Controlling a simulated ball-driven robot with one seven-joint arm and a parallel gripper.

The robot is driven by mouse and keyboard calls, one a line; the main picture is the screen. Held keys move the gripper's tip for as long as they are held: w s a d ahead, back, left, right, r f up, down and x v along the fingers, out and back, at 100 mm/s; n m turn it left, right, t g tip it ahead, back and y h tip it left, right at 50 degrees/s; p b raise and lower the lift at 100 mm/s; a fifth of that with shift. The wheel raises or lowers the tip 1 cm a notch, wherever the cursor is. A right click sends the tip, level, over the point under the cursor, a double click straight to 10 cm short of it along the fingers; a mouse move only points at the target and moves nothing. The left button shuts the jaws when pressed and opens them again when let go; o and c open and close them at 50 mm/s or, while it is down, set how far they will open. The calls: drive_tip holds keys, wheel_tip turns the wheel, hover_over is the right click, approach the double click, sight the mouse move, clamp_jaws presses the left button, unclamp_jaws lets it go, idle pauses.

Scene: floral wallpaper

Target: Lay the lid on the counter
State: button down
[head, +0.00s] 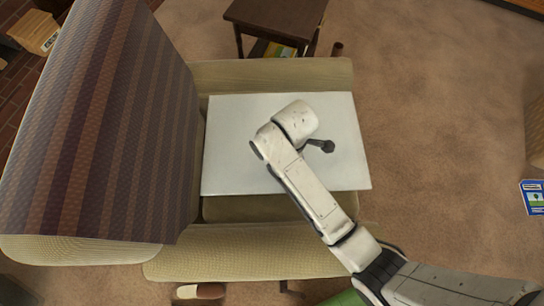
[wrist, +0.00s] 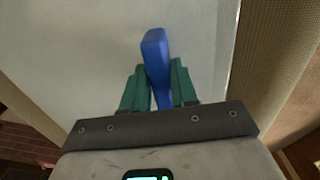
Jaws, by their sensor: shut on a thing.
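My gripper (wrist: 158,78) shows in the wrist view with its green fingers shut on a narrow blue thing (wrist: 155,48). The blue thing sticks out past the fingertips, and I cannot tell whether it is the lid or part of it. Behind it is a flat white board (wrist: 85,55), which may be the counter. In the head view the white board (head: 235,150) lies across the armchair, under my arm. My fingers and the blue thing are hidden there behind my arm. I cannot tell whether the blue thing touches the board.
The striped armchair (head: 100,130) has its high back at the left and padded arms above and below the board. A dark wooden side table (head: 275,18) stands beyond. A blue box or book (head: 533,197) is at the right edge. Most of the board is bare.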

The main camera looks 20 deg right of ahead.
drive_tip(key=shift+w+a+f, duration=0.15)
drive_tip(key=shift+a+f, duration=0.05)
drive_tip(key=shift+a, duration=0.15)
drive_tip(key=shift+d+f+b, duration=0.15)
drive_tip(key=shift+f+b, duration=0.4)
drive_tip(key=shift+b, duration=0.2)
wheel_tip(320, 180, down, 5)
drive_tip(key=b, duration=0.4)
drive_tip(key=shift+f+b, duration=0.2)
drive_tip(key=shift+b, duration=0.15)
drive_tip(key=p, duration=0.3)
drive_tip(key=shift+d+r, duration=0.1)
drive_tip(key=shift+r, duration=0.25)
drive_tip(key=shift+d+p, duration=0.1)
drive_tip(key=shift+p, duration=1.1)
drive_tip(key=shift+t+p, duration=0.3)
drive_tip(key=shift+p, duration=0.05)
drive_tip(key=shift+d+f, duration=0.1)
drive_tip(key=shift+f, duration=0.1)
wheel_tip(320, 180, down, 10)
drive_tip(key=shift+f+b, duration=0.15)
drive_tip(key=shift+b, duration=0.7)
drive_tip(key=shift+f, duration=0.1)
